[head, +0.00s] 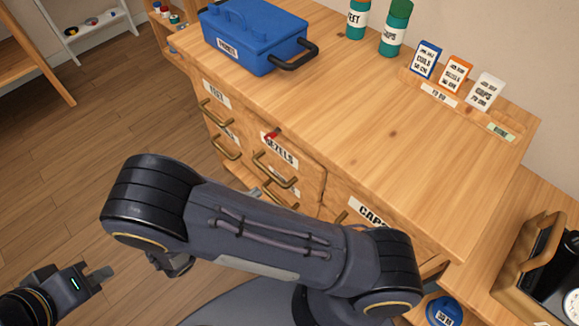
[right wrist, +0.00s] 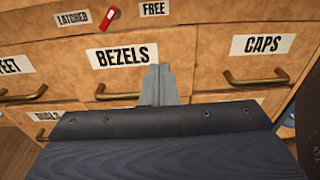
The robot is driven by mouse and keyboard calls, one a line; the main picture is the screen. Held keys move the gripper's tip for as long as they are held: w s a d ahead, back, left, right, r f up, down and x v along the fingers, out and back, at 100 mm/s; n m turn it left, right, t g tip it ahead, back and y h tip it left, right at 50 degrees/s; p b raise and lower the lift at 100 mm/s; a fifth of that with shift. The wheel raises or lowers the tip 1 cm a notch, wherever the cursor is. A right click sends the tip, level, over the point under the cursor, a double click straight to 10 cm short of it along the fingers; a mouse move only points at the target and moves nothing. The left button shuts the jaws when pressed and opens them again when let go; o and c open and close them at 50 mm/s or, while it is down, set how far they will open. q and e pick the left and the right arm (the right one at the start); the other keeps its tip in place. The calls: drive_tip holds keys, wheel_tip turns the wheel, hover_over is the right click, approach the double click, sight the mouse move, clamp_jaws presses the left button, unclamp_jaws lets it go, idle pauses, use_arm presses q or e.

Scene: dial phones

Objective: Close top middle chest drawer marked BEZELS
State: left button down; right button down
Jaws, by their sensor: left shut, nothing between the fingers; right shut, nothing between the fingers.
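The top middle drawer marked BEZELS (head: 279,150) is in the wooden chest's front, with a brass handle (head: 275,172). In the right wrist view the BEZELS label (right wrist: 124,55) is clear, and the drawer front looks about level with its neighbours; I cannot tell whether a small gap remains. My right gripper (right wrist: 158,85) is shut and empty, its fingers in front of the drawer by the label's lower right and the handle; contact cannot be told. My right arm hides much of the lower chest in the head view. My left gripper (head: 98,276) is shut and empty, away from the chest.
A red latch lever (right wrist: 109,18) sits above the drawer between LATCHED and FREE labels. The CAPS drawer (right wrist: 264,45) is on the right. A blue toolbox (head: 250,38), green bottles (head: 395,28) and small cards stand on the chest top (head: 370,120). Floor at left is clear.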

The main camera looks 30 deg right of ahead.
approach(306, 152)
drive_tip(key=shift+t+h, duration=0.3)
drive_tip(key=shift+h, duration=0.1)
drive_tip(key=d, duration=0.1)
drive_tip(key=w+d+f, duration=0.1)
drive_tip(key=d, duration=0.2)
drive_tip(key=shift+w+d+f, duration=0.15)
drive_tip(key=shift+w+d, duration=0.25)
drive_tip(key=shift+x, duration=1.2)
drive_tip(key=shift+s, duration=0.1)
